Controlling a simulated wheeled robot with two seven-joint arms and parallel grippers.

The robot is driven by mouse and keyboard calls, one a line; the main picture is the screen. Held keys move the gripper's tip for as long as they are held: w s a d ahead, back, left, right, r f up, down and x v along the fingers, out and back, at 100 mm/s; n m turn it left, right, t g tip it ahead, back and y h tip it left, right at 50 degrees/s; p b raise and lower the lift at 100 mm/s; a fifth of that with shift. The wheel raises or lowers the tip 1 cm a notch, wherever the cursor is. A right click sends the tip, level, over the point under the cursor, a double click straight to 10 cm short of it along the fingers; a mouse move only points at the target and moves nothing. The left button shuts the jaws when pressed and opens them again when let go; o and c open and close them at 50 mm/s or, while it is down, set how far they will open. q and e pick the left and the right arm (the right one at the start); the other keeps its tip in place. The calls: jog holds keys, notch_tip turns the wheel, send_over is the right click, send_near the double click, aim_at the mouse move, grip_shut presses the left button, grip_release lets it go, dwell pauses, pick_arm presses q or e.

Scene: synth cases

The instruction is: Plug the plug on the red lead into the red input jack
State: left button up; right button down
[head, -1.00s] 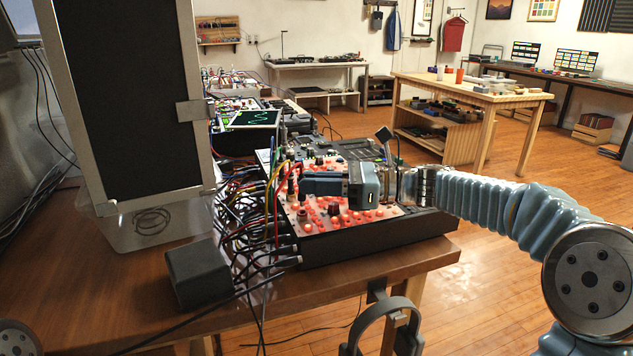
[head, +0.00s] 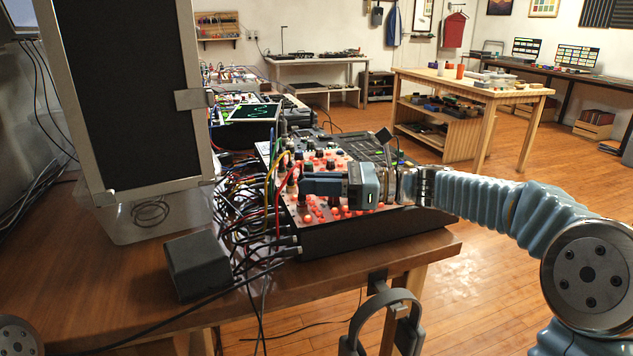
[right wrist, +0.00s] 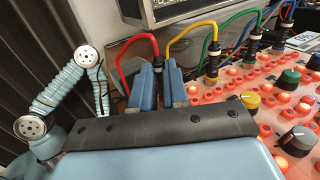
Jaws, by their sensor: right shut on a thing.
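The right gripper (head: 304,185) is over the left part of the lit panel of the black synth unit (head: 370,235). In the right wrist view its two blue fingers (right wrist: 158,88) are shut on the dark plug (right wrist: 157,63) of the red lead. The red lead (right wrist: 125,62) rises from the plug, arches left and drops behind the fingers. In the head view the red lead (head: 278,207) hangs at the unit's left edge. The plug's tip and the red input jack are hidden by the fingers, so I cannot tell whether they touch. The left gripper is out of view.
Yellow (right wrist: 190,27), green (right wrist: 233,18) and blue leads stand plugged in a row beside the gripper. Knobs, such as a yellow one (right wrist: 250,99), rise from the panel. A dark box (head: 197,267) and tangled cables lie left; a framed case (head: 125,95) stands behind them.

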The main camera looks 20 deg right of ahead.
jog(key=shift+f, duration=0.25)
jog(key=c, duration=1.1)
grip_release()
jog(key=shift+o, duration=0.2)
jog(key=v, duration=1.4)
jog(key=shift+w, duration=0.1)
